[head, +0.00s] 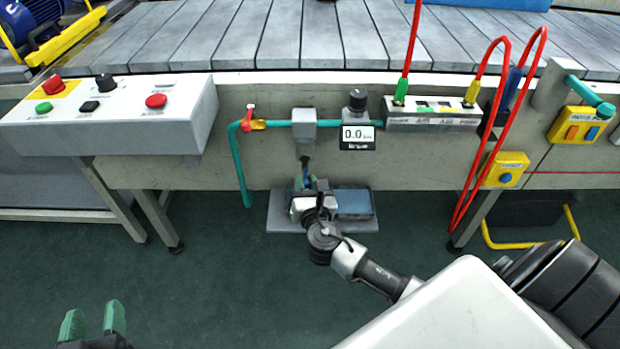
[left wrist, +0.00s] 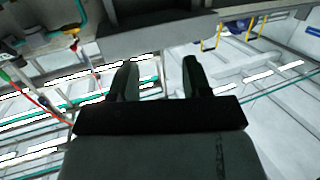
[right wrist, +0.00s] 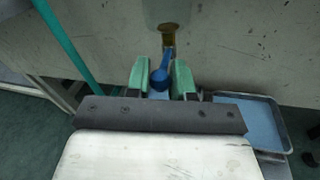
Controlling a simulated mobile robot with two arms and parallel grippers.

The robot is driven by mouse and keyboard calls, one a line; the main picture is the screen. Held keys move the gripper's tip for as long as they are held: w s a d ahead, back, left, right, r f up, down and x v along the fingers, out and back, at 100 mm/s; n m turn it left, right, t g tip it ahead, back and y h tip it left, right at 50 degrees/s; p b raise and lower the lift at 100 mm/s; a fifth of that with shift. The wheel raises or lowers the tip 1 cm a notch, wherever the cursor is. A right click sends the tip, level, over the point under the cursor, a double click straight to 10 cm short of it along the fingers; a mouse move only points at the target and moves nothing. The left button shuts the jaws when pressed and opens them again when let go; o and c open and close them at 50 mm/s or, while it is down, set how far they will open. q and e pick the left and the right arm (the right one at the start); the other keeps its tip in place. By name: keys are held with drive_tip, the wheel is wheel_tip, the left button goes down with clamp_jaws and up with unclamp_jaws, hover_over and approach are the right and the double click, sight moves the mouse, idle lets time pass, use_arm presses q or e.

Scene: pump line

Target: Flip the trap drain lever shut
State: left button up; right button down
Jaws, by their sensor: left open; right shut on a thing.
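The trap (head: 304,123) is a grey box on the teal pipe under the conveyor edge. Its brass drain fitting (right wrist: 168,36) sits below it, and the blue drain lever (right wrist: 161,74) hangs down from there, tilted slightly to the left in the right wrist view. My right gripper (head: 306,182) is shut on the lever, with a green fingertip on each side of it. In the head view the lever (head: 306,170) is partly hidden by the gripper. My left gripper (head: 94,320) is open and empty over the floor at the lower left, far from the trap.
A tray with a blue inside (head: 374,190) stands below the trap, right of my gripper. A red-handled valve (head: 248,118) and a vertical teal pipe (head: 242,170) are to the left. A gauge reading 0.0 (head: 358,135) and red hoses (head: 480,150) are to the right.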

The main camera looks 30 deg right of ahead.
use_arm(q)
drive_tip(key=shift+s+a+f+g, duration=0.1)
drive_tip(key=shift+f+g, duration=0.2)
drive_tip(key=shift+f, duration=0.05)
use_arm(e)
drive_tip(key=shift+w+a+m+g+h, duration=0.5)
drive_tip(key=shift+w+m+g+h, duration=0.15)
drive_tip(key=shift+m+g+h, duration=1.1)
drive_tip(key=shift+w+a+m+g+h, duration=0.45)
drive_tip(key=shift+w+m+g+h, duration=0.2)
drive_tip(key=shift+m+g+h, duration=1.05)
drive_tip(key=shift+w+a+m+g+h, duration=0.6)
drive_tip(key=shift+m+g+h, duration=0.8)
drive_tip(key=shift+h, duration=0.55)
drive_tip(key=shift+d, duration=0.1)
drive_tip(key=c, duration=1)
unclamp_jaws()
